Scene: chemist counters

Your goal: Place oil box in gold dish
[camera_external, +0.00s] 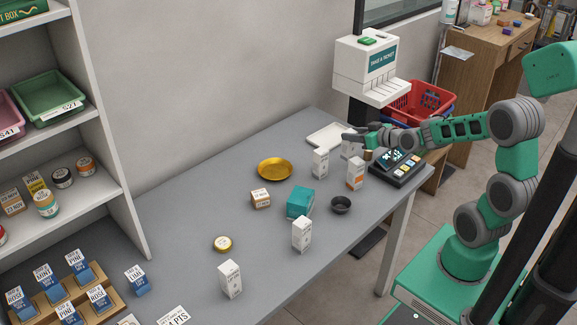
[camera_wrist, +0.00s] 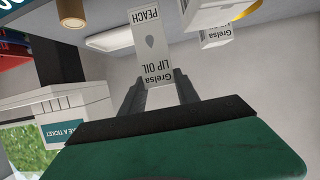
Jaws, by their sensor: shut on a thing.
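The oil box (camera_wrist: 152,50) is white, lettered "Grelsa LIP OIL PEACH", and sits between the two fingers of my gripper (camera_wrist: 160,88) in the wrist view. In the external view my gripper (camera_external: 354,135) is shut on this box (camera_external: 350,150) at the far right part of the counter, beside the card terminal. The box is partly hidden there by neighbouring boxes; whether it touches the counter I cannot tell. The gold dish (camera_external: 274,168) is round, shallow and empty, on the counter to the left of my gripper.
White boxes (camera_external: 320,163) and (camera_external: 355,172) stand near my gripper. A white tray (camera_external: 326,137) lies behind. The ticket dispenser (camera_external: 364,70) rises behind.

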